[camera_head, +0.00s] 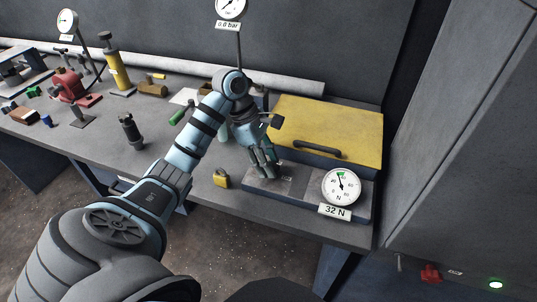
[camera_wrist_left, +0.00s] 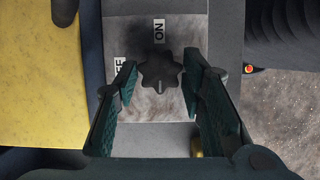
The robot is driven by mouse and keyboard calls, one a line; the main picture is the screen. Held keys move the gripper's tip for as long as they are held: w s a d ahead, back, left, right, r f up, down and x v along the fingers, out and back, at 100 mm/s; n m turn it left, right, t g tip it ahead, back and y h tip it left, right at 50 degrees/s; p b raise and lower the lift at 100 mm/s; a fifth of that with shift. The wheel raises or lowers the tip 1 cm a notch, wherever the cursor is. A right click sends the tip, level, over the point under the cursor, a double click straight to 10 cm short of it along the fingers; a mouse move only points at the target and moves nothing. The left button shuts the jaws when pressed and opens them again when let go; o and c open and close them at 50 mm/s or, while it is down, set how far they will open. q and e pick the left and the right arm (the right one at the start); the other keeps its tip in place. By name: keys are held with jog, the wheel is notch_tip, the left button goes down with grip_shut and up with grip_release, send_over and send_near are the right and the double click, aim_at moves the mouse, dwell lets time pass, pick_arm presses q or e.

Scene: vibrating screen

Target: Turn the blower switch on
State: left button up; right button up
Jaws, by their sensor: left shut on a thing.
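The blower switch is a dark, lobed knob (camera_wrist_left: 160,72) on a light panel in the left wrist view. An ON label (camera_wrist_left: 158,31) lies above it, and a partly covered OFF label (camera_wrist_left: 119,66) lies to its upper left. My left gripper (camera_wrist_left: 161,82) has its two green-padded fingers on either side of the knob, shut on it. I cannot tell which label the knob points to. In the head view my left gripper (camera_head: 264,172) reaches down to the grey panel (camera_head: 294,196) at the bench's front and hides the knob. My right gripper is not in view.
A yellow lid (camera_head: 335,125) with a dark handle lies behind the panel. A round gauge (camera_head: 341,186) with a 32 N plate (camera_head: 334,211) stands right of my gripper. A brass padlock (camera_head: 221,179) sits left of the panel. Tools and fittings crowd the bench's left.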

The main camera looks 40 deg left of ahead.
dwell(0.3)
pick_arm(q)
jog(key=o, duration=1.1)
